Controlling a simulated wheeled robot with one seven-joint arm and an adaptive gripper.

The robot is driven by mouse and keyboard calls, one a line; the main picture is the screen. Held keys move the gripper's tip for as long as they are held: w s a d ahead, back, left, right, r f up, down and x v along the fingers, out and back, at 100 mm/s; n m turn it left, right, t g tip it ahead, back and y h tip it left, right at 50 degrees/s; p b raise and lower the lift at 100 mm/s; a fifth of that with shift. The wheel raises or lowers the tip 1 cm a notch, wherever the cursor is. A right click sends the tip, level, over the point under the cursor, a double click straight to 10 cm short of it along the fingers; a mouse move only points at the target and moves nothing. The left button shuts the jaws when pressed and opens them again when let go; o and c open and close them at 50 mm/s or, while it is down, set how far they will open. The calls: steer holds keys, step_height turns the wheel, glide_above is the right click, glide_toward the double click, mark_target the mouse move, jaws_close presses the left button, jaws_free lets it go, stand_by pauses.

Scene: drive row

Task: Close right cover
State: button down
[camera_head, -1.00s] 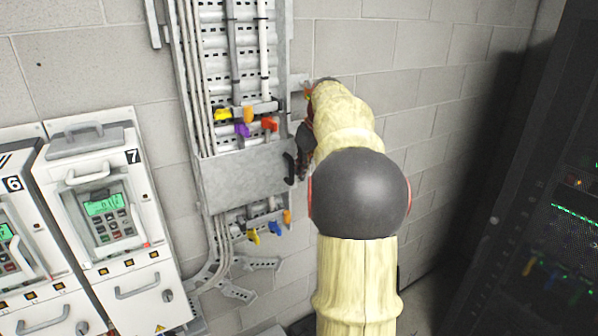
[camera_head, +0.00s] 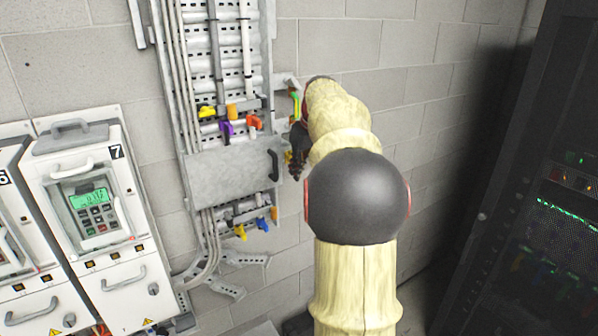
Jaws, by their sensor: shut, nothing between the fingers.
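A grey metal cover plate (camera_head: 225,178) lies across the wall-mounted cable channel, with a black handle (camera_head: 273,165) near its right edge. The plate looks roughly flat to the channel; I cannot tell whether it is fully seated. My gripper (camera_head: 294,172) is just right of the handle, seen mostly from behind my arm. Its dark fingers point down, shut and empty, with a small gap to the handle. My wrist and arm hide part of the gripper and the wall behind it.
Coloured connectors (camera_head: 238,118) show above the plate and more (camera_head: 250,226) below it. Cables run down the channel's left side. White drive unit 7 (camera_head: 95,215) stands at left, with another beside it. A dark rack (camera_head: 545,190) stands at right. Bare block wall lies between.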

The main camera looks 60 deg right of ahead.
steer(key=shift+d+b+v, duration=0.45)
steer(key=shift+b+v, duration=0.05)
steer(key=shift+v, duration=4.15)
step_height(320, 180, down, 9)
steer(key=a+m+b, duration=0.1)
steer(key=a+m, duration=0.1)
steer(key=m, duration=0.2)
steer(key=s+a+f+n+b, duration=0.2)
steer(key=a+f+b, duration=0.6)
steer(key=a+f, duration=0.4)
steer(key=s+a+f+n+t+b, duration=0.1)
steer(key=s+a+f+n+b, duration=0.2)
steer(key=a+f+b, duration=0.6)
steer(key=s+a+f+n+y+b, duration=0.1)
steer(key=s+a+f+b, duration=0.5)
steer(key=a+f, duration=1)
steer(key=a+n+b, duration=0.1)
steer(key=a+b, duration=0.2)
steer(key=a, duration=0.6)
steer(key=shift+s+a+n+t, duration=0.2)
steer(key=shift+a+n+t, duration=0.1)
